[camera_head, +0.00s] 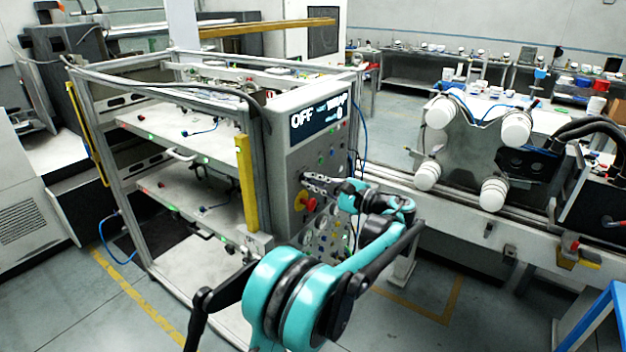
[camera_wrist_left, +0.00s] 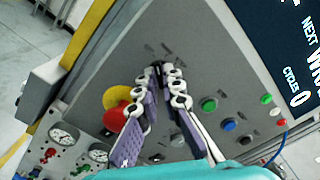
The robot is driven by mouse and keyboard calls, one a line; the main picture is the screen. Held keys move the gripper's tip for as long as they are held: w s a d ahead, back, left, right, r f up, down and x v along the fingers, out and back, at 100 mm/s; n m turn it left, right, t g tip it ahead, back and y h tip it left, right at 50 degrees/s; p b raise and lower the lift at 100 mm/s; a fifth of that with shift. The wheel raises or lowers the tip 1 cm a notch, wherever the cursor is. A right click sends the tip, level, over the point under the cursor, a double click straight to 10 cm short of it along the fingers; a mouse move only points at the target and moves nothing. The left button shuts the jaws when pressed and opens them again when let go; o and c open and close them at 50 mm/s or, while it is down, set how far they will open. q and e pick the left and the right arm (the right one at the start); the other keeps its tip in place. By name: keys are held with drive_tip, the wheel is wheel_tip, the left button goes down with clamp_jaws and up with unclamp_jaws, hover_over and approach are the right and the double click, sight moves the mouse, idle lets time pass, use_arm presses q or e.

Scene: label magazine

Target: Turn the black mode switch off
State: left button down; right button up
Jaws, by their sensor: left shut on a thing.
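The control panel (camera_head: 283,150) stands upright on the end of the metal frame, with a dark display (camera_head: 318,115) at its top reading "OFF" and "WRAP 0". My left gripper (camera_head: 306,180) reaches the panel face above the red emergency button. In the left wrist view, its fingertips (camera_wrist_left: 160,72) close around the small black mode switch (camera_wrist_left: 157,66). The fingers hide much of the switch, so its pointing direction cannot be told. My right gripper is not in view.
A red emergency button on a yellow base (camera_wrist_left: 115,108) sits close to the left of the fingers. Green (camera_wrist_left: 209,104), blue (camera_wrist_left: 229,125) and other buttons lie to the right. Gauges (camera_wrist_left: 64,134) are lower left. A yellow post (camera_head: 247,182) stands beside the panel.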

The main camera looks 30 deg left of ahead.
use_arm(q)
drive_tip(key=shift+n, duration=1.1)
drive_tip(key=c, duration=1.7)
unclamp_jaws()
drive_tip(key=d, duration=0.8)
drive_tip(key=s+d, duration=0.1)
drive_tip(key=d, duration=0.3)
